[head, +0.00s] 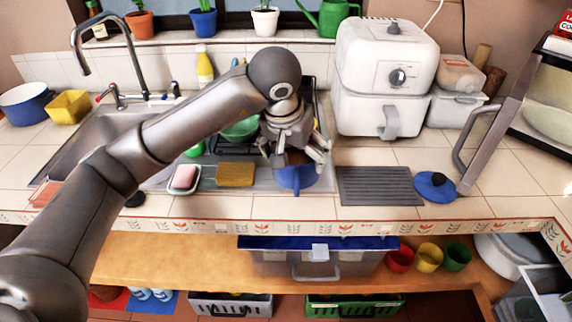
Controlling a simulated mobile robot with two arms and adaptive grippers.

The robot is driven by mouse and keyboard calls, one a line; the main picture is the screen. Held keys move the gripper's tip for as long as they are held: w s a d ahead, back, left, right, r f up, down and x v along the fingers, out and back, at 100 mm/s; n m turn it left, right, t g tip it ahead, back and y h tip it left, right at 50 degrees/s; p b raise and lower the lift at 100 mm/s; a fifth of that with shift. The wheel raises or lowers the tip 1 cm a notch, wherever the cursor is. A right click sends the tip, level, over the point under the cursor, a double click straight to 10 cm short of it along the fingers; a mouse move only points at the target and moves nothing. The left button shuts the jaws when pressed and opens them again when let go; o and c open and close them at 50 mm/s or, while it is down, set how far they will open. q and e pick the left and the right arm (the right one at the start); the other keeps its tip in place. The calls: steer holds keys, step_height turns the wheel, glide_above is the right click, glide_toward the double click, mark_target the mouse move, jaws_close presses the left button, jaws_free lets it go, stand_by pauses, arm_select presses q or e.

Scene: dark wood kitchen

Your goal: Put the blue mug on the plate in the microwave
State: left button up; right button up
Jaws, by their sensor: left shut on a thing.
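The blue mug (294,180) is at the front of the drying area beside the sink, in the middle of the head view. My left gripper (297,158) is above it with its fingers shut on the mug's upper part. The fingers hide much of the mug's top, and I cannot tell whether its base touches the surface. The microwave (518,108) is at the right edge with its door (487,128) swung open. A pale plate (551,124) shows inside it, partly cut off by the frame. My right gripper is not in view.
A white air fryer (386,75) stands at the back. A grey ribbed mat (378,186) and a blue lid (436,187) lie between the mug and the microwave door. A yellow sponge (235,174) and a soap dish (184,179) are left of the mug.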

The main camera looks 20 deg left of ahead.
mark_target(291, 160)
arm_select(q)
steer(key=w+f, duration=0.1)
steer(key=w+a+f, duration=0.1)
steer(key=f, duration=0.1)
steer(key=w+a+f+p, duration=0.1)
steer(key=f, duration=0.1)
steer(key=shift+w, duration=0.35)
steer(key=f, duration=0.1)
steer(key=f+p, duration=0.1)
steer(key=f, duration=0.1)
steer(key=shift+w+a+f, duration=0.15)
steer(key=shift+w+a, duration=0.1)
steer(key=shift+w, duration=0.05)
steer(key=shift+f, duration=0.3)
steer(key=shift+f, duration=0.2)
steer(key=o, duration=0.9)
steer(key=shift+o, duration=0.3)
steer(key=shift+r, duration=0.15)
